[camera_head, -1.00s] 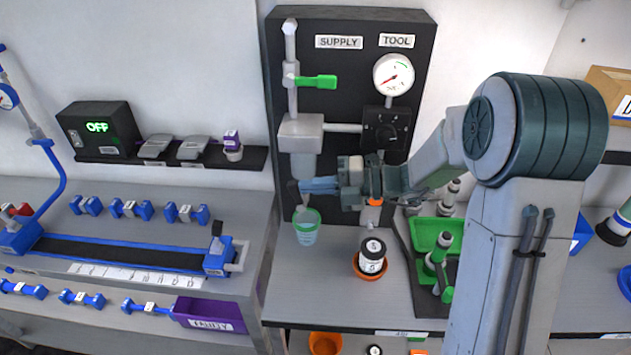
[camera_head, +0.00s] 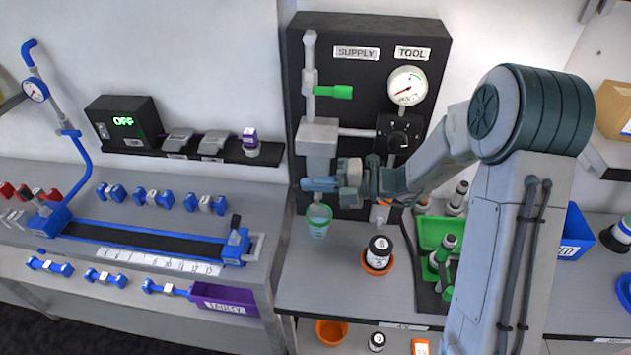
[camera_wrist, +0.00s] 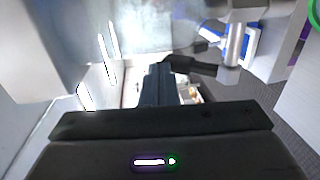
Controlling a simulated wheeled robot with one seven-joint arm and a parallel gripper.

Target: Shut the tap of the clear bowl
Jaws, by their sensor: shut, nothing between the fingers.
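The clear bowl (camera_head: 318,166) hangs under the grey supply block on the black panel, and its lower end is hidden behind my gripper. My gripper (camera_head: 308,184) is shut and empty, pointing left across the bottom of the bowl. In the wrist view, my closed dark fingers (camera_wrist: 158,85) reach up the middle. A black lever (camera_wrist: 190,65), apparently the tap's handle, lies just beyond the fingertips and runs right to a silver stem (camera_wrist: 233,45). I cannot tell whether the fingers touch it. A blurred translucent surface (camera_wrist: 155,30), perhaps the bowl, fills the top.
A green-rimmed cup (camera_head: 319,221) stands below the bowl. A black-and-white jar (camera_head: 379,252) sits in an orange dish to its right. A green supply handle (camera_head: 333,92) points right above, and a gauge (camera_head: 407,86) is at upper right.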

